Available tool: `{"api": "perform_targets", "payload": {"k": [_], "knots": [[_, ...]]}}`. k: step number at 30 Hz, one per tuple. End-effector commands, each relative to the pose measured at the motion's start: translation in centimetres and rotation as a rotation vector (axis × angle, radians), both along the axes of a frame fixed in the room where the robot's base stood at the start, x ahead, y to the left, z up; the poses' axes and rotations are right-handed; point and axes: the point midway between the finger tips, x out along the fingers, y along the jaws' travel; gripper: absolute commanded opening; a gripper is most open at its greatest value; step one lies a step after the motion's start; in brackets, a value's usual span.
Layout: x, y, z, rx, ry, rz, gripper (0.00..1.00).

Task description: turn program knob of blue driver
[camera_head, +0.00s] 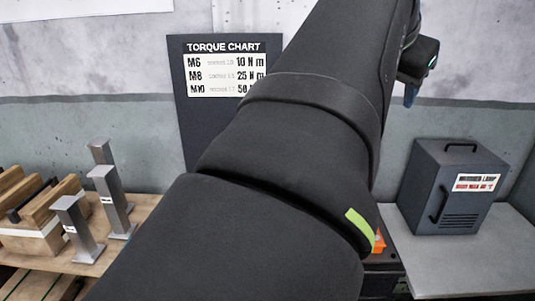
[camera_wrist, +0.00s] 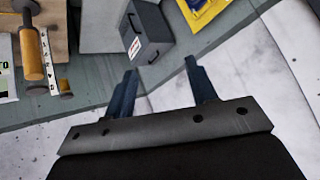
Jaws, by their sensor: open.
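I cannot make out a blue driver or its program knob in either view. My arm covers the middle of the head view and hides much of the bench behind it. My gripper (camera_wrist: 160,66) shows two dark blue fingers set wide apart, with nothing between them. In the head view, a blue finger of my gripper (camera_head: 410,94) shows at the upper right, raised in front of the wall and above the dark cabinet.
A dark cabinet (camera_head: 452,187) with a handle stands on the grey bench at right; it also shows in the wrist view (camera_wrist: 150,35). Grey metal posts (camera_head: 112,200) and wooden blocks (camera_head: 30,222) stand at left. A torque chart (camera_head: 205,75) hangs behind. An orange part (camera_head: 379,240) is partly hidden.

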Motion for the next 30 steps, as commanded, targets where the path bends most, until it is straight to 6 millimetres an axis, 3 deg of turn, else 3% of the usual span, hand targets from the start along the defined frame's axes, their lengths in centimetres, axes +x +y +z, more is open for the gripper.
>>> {"api": "perform_targets", "payload": {"k": [1, 4, 8, 14, 21, 27, 30], "knots": [[0.8, -0.5, 2.2, 0.003, -0.021, -0.019, 0.52], [2.9, -1.0, 5.3, 0.027, -0.043, -0.046, 0.52], [8.0, -0.3, 4.7, 0.084, 0.001, -0.020, 0.52], [16.7, 3.5, -1.5, 0.169, 0.146, 0.073, 0.52], [25.3, 11.3, -11.5, 0.240, 0.354, 0.194, 0.52], [29.8, 19.4, -20.6, 0.271, 0.533, 0.280, 0.52], [30.9, 22.9, -24.5, 0.276, 0.609, 0.313, 0.52]]}}
